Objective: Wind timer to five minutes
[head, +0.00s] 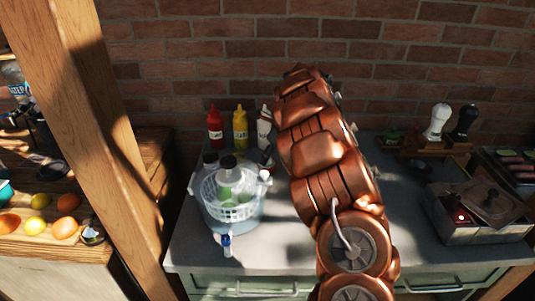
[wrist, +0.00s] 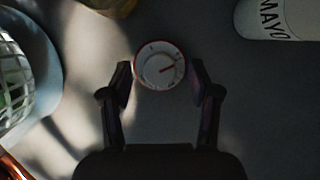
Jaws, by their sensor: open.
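The timer (wrist: 159,65) is a small round dial with a white face, a red rim and a red pointer. In the wrist view it lies on the grey counter, and its pointer is turned toward the upper right. My gripper (wrist: 161,72) is open, with one dark fingertip on each side of the timer. Small gaps seem to show between the fingertips and the rim; contact is not clear. In the head view my copper arm covers the timer and the gripper.
A basket in a bowl (head: 230,205) stands left of my arm. Red (head: 215,127) and yellow bottles (head: 240,127) stand by the brick wall. A grey box (head: 475,215) is at right.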

